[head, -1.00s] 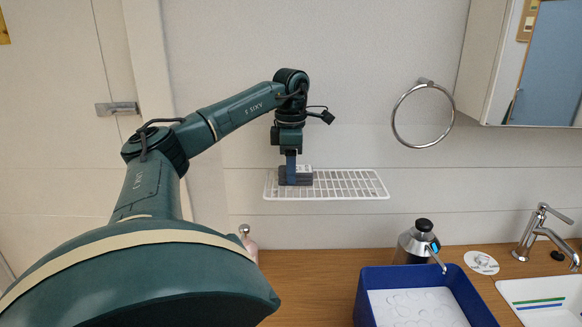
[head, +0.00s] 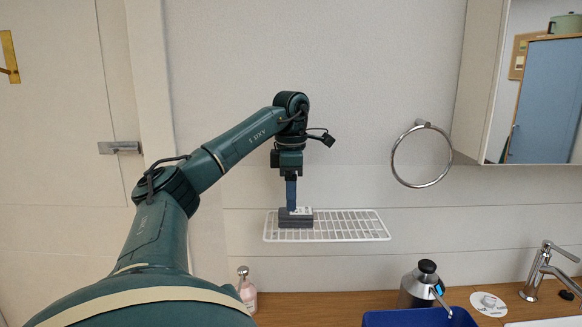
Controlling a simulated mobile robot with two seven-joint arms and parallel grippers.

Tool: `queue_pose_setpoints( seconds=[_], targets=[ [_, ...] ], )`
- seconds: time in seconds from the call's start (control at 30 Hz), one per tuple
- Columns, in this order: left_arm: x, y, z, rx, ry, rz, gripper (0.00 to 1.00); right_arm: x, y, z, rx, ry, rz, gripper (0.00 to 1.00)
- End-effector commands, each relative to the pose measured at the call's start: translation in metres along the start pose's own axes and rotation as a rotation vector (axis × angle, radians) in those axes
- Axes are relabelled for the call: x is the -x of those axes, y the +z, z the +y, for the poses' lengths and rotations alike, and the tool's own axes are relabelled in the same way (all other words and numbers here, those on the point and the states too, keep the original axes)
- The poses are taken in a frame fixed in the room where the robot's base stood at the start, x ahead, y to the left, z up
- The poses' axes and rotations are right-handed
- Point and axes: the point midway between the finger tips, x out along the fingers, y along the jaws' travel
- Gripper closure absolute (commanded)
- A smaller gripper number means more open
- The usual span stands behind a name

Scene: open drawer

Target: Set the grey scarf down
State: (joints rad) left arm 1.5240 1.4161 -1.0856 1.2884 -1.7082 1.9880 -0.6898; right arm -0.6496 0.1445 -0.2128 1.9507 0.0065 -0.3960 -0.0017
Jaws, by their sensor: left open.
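The grey scarf (head: 296,222) is a small dark grey folded block with a pale patch on top. It lies on the left part of a white wire rack (head: 350,226) on the wall in the head view. My left gripper (head: 291,207) points straight down just above the scarf, its fingers at the scarf's top. It is open; whether the fingertips still touch the scarf is hard to tell. My right gripper is out of view.
A towel ring (head: 447,170) hangs on the wall to the right, beside a mirror cabinet (head: 490,100). The rack's right part is empty.

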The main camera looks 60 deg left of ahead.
Motion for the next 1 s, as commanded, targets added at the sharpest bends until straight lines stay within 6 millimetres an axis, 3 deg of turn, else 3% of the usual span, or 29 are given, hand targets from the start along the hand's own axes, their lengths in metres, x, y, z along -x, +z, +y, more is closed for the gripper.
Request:
queue_pose_setpoints(
  seconds=[0.03, 1.0],
  targets=[
    [0.010, 0.001, 0.000, -0.002, 0.001, -0.004, 0.37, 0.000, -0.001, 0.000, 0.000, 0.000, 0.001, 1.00],
    [0.056, 0.000, 0.000, 0.001, 0.002, -0.003, 0.37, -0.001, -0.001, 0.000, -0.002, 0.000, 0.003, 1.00]
  ],
)
